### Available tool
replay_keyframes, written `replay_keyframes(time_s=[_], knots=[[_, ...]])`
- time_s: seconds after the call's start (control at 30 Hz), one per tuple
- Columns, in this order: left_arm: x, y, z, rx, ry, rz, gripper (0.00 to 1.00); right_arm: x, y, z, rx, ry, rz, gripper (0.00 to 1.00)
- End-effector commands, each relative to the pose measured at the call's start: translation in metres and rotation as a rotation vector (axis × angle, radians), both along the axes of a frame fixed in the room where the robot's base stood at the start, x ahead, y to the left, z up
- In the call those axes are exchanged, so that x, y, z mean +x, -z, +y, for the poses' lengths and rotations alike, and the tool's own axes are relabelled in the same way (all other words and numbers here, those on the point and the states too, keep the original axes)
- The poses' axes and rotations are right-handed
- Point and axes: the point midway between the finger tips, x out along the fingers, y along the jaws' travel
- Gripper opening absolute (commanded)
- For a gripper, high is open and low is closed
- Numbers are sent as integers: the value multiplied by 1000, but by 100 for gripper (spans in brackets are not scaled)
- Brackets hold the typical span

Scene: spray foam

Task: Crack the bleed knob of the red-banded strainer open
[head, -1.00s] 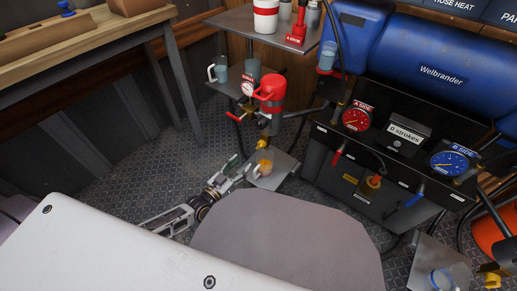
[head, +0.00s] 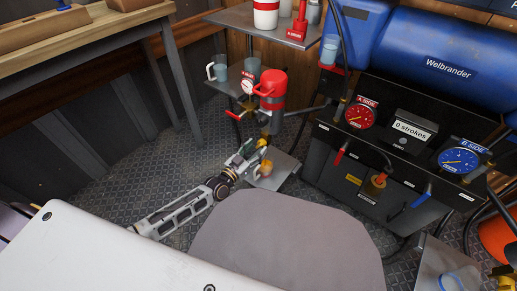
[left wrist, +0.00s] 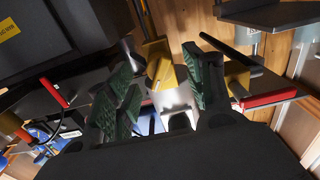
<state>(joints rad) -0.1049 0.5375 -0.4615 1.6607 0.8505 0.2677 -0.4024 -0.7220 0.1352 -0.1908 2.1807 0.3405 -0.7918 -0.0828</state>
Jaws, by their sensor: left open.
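The red-banded strainer (head: 272,100) stands upright in the head view, with a red cap and a grey body. My left gripper (head: 252,150) is just below it, reaching up from the lower left. In the left wrist view a yellow knob (left wrist: 160,72) lies between the green finger pads of my left gripper (left wrist: 160,92). The pads are apart, with a visible gap on each side of the knob. In the head view the knob is largely hidden by the gripper. My right gripper is in neither view.
A cup with orange contents (head: 265,168) stands on a low plate (head: 284,166) just below the gripper. A red-handled valve (head: 236,115) sits left of the strainer. The black pump unit (head: 350,150) with gauges stands to the right. Open floor (head: 130,180) lies to the left.

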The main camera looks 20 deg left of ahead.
Motion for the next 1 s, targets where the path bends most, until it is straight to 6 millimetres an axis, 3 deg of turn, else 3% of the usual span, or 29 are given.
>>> replay_keyframes(time_s=[0.3,0.67,1.0], knots=[[19,1,-7,-1,-1,0,52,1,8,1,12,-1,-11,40],[21,0,-8,0,0,1,52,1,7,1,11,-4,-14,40],[21,0,-8,0,0,1,11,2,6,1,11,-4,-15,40]])
